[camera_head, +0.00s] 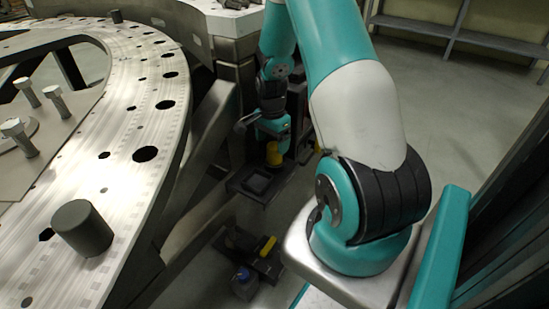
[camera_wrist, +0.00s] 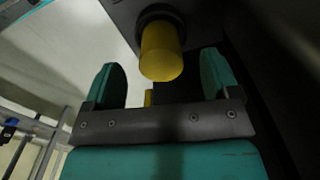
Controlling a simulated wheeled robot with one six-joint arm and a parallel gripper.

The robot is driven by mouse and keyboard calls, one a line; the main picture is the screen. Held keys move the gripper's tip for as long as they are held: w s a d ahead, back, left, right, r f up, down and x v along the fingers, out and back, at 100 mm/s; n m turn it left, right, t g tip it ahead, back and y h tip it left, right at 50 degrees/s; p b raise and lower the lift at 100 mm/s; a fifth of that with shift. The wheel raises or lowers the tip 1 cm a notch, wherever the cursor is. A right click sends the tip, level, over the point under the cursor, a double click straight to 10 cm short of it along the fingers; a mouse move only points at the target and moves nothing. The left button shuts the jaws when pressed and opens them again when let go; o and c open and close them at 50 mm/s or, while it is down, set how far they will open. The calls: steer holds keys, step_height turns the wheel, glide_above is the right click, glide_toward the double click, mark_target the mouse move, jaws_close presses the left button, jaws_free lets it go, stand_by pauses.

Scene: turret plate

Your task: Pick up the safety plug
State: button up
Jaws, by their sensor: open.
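The yellow cylinder that I take to be the safety plug (camera_wrist: 161,52) is in the upper middle of the wrist view, with its base in a dark round collar. In the head view the yellow plug (camera_head: 274,154) shows just below my gripper (camera_head: 272,132), above a dark bracket. In the wrist view my gripper (camera_wrist: 160,74) is open, with one teal finger to each side of the plug and visible gaps between. Whether the plug lies fully between the fingers in depth cannot be told. No contact shows.
The large metal ring plate (camera_head: 125,190) fills the left, bearing a dark grey cylinder (camera_head: 82,228) and several bolts. A dark tray (camera_head: 262,186) sits beside its frame. Lower down are another yellow piece (camera_head: 267,246) and a blue-topped container (camera_head: 244,282).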

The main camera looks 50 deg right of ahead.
mark_target(274, 146)
steer(key=f, duration=0.1)
steer(key=f+b, duration=0.1)
steer(key=f, duration=0.3)
steer(key=shift+d+f+b, duration=0.1)
steer(key=shift+d+b, duration=0.2)
steer(key=shift+d, duration=0.05)
steer(key=c, duration=1.1)
steer(key=shift+o, duration=0.2)
